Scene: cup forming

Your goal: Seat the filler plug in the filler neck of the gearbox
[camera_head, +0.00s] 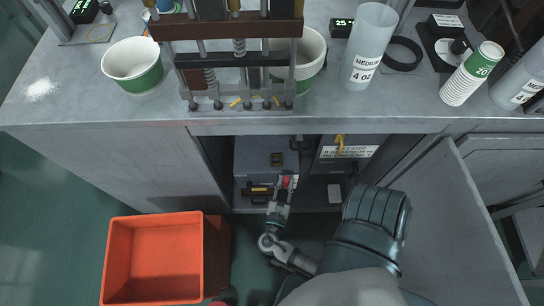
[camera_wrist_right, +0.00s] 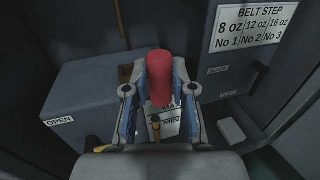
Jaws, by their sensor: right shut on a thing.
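My right gripper (camera_head: 286,180) reaches into the open cabinet under the bench. Its two fingers are closed on the red filler plug (camera_wrist_right: 160,78), which stands up between the fingertips in the right wrist view; a bit of its red (camera_head: 287,181) shows in the head view. The grey gearbox housing (camera_wrist_right: 85,95) is beyond and left of the fingers and also shows in the head view (camera_head: 253,152). A white MAX/MIN label (camera_wrist_right: 170,122) shows behind the plug. My left gripper is not in view.
A panel with a belt step label (camera_wrist_right: 254,28) stands right of the gearbox. The cabinet door (camera_head: 452,225) hangs open at the right. An orange crate (camera_head: 207,255) is on the floor at the left. Cups and machine parts stand on the bench top (camera_head: 60,100).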

